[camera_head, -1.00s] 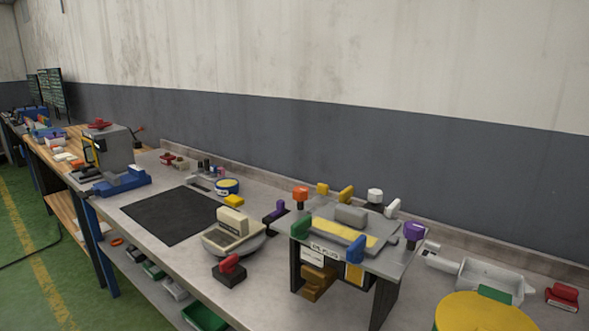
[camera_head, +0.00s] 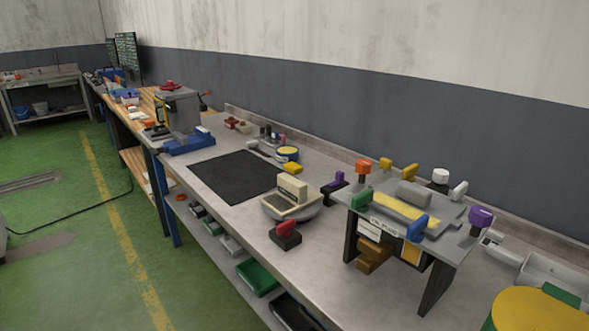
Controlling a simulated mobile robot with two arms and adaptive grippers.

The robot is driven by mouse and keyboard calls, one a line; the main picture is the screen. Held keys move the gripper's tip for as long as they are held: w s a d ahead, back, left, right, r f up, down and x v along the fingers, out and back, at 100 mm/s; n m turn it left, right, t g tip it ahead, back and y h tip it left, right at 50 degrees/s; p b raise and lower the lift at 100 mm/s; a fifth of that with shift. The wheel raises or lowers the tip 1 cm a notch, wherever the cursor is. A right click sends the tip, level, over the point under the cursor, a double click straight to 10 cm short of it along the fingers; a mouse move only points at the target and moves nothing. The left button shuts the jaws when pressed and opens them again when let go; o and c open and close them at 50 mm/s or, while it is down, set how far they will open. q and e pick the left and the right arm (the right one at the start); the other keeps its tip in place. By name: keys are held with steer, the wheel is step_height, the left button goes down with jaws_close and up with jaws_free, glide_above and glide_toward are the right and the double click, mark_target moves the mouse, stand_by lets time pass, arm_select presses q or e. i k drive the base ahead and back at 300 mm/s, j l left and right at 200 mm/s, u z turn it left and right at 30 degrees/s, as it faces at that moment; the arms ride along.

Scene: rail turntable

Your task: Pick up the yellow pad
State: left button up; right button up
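Several yellow things show, and I cannot tell for sure which is the yellow pad. A yellow strip (camera_head: 390,208) lies on top of the raised grey fixture (camera_head: 455,230) at the right. A large round yellow top (camera_head: 530,312) is cut off at the bottom right corner. Neither of my grippers is in view.
A black mat (camera_head: 235,178) lies bare on the bench. A red-topped block (camera_head: 285,233) stands near the front edge. Coloured knobs, such as an orange one (camera_head: 362,168), surround the fixture. Green floor (camera_head: 75,225) is open at the left.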

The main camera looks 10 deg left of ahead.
mark_target(292, 167)
steer(key=z, duration=0.3)
steer(key=j+z, duration=0.75)
steer(key=j, duration=0.15)
steer(key=k+j+z, duration=0.15)
steer(key=j+z, duration=0.2)
steer(key=j, duration=0.1)
